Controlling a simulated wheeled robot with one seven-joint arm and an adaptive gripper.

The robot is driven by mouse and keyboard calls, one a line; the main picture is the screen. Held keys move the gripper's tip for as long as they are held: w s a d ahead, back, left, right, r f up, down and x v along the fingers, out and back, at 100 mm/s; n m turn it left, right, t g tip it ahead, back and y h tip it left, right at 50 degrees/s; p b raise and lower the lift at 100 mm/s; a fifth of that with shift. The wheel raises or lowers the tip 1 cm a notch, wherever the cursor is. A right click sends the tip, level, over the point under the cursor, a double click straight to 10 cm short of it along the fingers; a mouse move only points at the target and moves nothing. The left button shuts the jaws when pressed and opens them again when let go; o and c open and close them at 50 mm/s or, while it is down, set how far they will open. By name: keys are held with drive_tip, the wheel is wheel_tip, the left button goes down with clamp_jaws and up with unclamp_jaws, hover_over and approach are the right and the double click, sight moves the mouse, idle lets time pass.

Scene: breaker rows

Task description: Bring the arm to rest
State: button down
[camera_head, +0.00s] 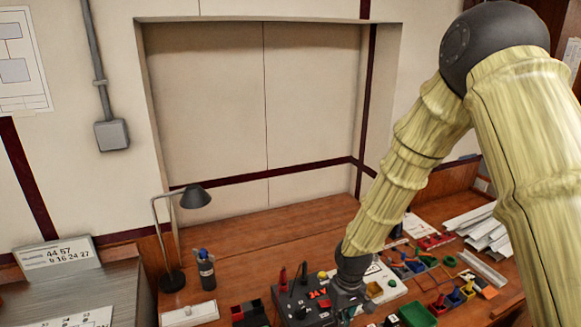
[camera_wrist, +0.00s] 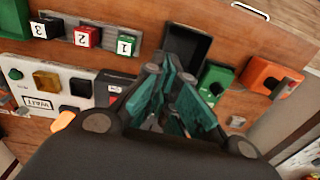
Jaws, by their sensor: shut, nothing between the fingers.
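My arm comes down from the upper right of the head view in pale yellow ribbed sleeves with a dark elbow. My gripper (camera_head: 350,298) is low over the bench, beside a dark control box (camera_head: 305,308). In the wrist view the gripper (camera_wrist: 172,118) shows teal finger pads, shut with nothing held. It is in front of a black rectangular piece (camera_wrist: 187,45). Whether the fingertips touch anything below cannot be told.
The wooden bench (camera_head: 262,262) holds a lamp (camera_head: 196,197), a dark bottle (camera_head: 206,270) and several small coloured parts at right. Numbered blocks, including green 1 (camera_wrist: 127,44), and a WATT panel (camera_wrist: 40,104) lie near the gripper.

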drive_tip(key=s+d+f+m+y+b, duration=0.1)
drive_tip(key=s+f+b, duration=0.1)
drive_tip(key=s+f, duration=0.7)
drive_tip(key=s+d+f+m+b, duration=0.1)
drive_tip(key=s+f+b, duration=0.2)
drive_tip(key=s+f, duration=0.55)
drive_tip(key=s+d+f+m+h+b, duration=0.1)
drive_tip(key=s+d+f+m+b, duration=0.1)
drive_tip(key=s+d+f, duration=0.5)
drive_tip(key=s+f+b, duration=0.1)
drive_tip(key=s+f, duration=0.5)
drive_tip(key=s, duration=0.3)
drive_tip(key=shift+d+h+b, duration=0.15)
drive_tip(key=shift+h+b, duration=0.15)
drive_tip(key=shift+b, duration=0.1)
